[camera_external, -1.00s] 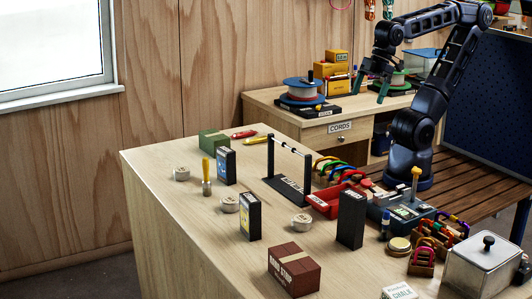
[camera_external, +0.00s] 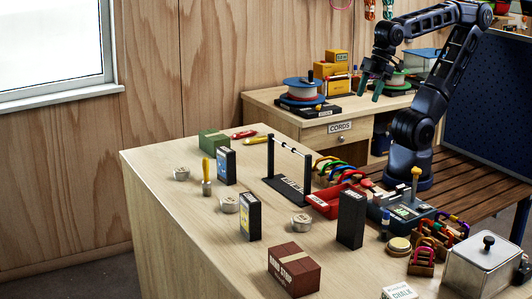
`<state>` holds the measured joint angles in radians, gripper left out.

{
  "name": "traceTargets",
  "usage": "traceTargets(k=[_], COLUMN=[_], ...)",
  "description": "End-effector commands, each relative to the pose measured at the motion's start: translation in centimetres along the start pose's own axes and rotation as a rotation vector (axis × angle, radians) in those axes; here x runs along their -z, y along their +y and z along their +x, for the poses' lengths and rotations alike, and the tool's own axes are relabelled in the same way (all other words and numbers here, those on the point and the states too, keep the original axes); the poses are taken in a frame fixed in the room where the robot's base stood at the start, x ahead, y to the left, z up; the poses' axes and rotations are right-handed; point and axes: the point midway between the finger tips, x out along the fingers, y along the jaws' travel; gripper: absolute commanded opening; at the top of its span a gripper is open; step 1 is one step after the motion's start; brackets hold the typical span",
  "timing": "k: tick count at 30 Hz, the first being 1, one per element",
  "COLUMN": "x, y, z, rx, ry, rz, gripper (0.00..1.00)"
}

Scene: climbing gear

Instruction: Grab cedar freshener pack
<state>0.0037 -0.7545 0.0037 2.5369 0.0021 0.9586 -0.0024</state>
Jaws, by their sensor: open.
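Three slim dark packs stand upright on the pale wooden bench (camera_external: 190,240). One has a blue front (camera_external: 226,166), one has a yellowish label (camera_external: 250,216), and one shows only plain dark sides (camera_external: 351,220). Their print is too small to read, so I cannot tell which is the cedar freshener pack. My gripper (camera_external: 370,88) is open and empty, fingers pointing down. It is high up in the picture, beyond the bench and in front of the cord desk, well apart from all three packs.
A small black rack with a bar (camera_external: 290,189), tins (camera_external: 301,224), a brush (camera_external: 206,178), a brown box (camera_external: 293,270) and a green box (camera_external: 213,142) stand around the packs. A red tray (camera_external: 325,203) and a metal canister (camera_external: 483,265) crowd the right. The front left is clear.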

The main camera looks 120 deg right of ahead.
Motion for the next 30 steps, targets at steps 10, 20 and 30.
traceTargets(k=[10,20,30], x=[3.6,11.2,18.1], y=[-1.2,-5.1,-10.9], z=[0.1,1.5,5.0], rx=[0.009,-0.012,-0.085], ry=[-0.045,-0.139,-0.217], rz=[0.126,0.422,0.722], gripper=[0.57,0.57,0.57])
